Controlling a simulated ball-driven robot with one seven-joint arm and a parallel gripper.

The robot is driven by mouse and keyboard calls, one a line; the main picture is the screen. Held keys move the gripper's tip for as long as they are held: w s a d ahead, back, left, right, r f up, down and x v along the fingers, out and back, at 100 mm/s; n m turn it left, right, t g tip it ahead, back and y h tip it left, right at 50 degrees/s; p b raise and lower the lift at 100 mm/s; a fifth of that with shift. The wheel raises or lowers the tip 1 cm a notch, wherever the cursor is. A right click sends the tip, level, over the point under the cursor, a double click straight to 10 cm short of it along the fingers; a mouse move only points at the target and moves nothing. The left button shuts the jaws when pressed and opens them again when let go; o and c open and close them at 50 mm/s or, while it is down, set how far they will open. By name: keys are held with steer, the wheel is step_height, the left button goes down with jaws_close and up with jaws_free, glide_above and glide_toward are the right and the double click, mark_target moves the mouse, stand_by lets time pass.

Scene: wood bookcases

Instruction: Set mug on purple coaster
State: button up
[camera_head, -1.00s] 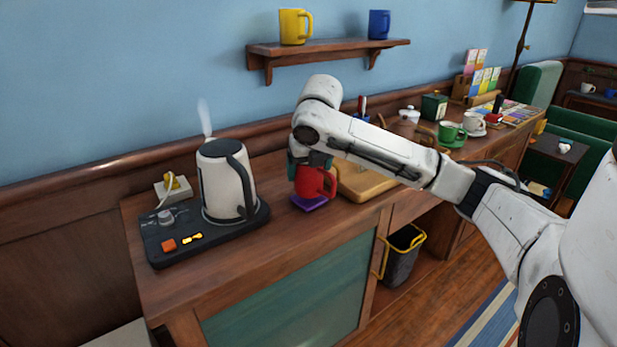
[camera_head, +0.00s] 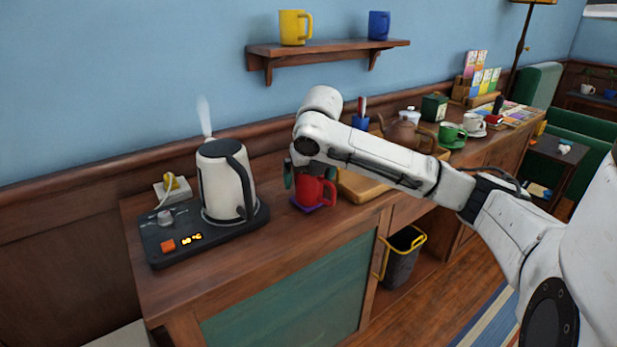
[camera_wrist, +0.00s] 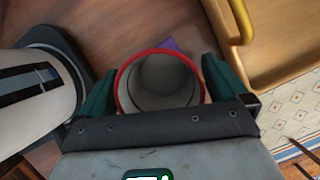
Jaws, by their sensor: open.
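The red mug (camera_head: 312,190) stands upright on the purple coaster (camera_head: 304,207) on the wooden counter. In the wrist view I look down into the mug (camera_wrist: 121,84), and a corner of the coaster (camera_wrist: 171,44) shows beyond its rim. My gripper (camera_head: 308,178) is open above and around the mug. In the wrist view its green fingers (camera_wrist: 157,88) stand on either side of the mug, with a gap at the right; whether the left finger touches cannot be told. Much of the coaster is hidden by the mug.
A steaming kettle (camera_head: 225,182) on a dark heating base (camera_head: 166,240) stands close at the left. A wooden tray (camera_head: 362,188) is close at the right. A shelf (camera_head: 330,49) with yellow and blue mugs hangs above. Bare counter lies in front.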

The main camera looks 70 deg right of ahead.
steer(key=p+v, duration=0.1)
steer(key=v, duration=1.1)
steer(key=shift+p, duration=0.35)
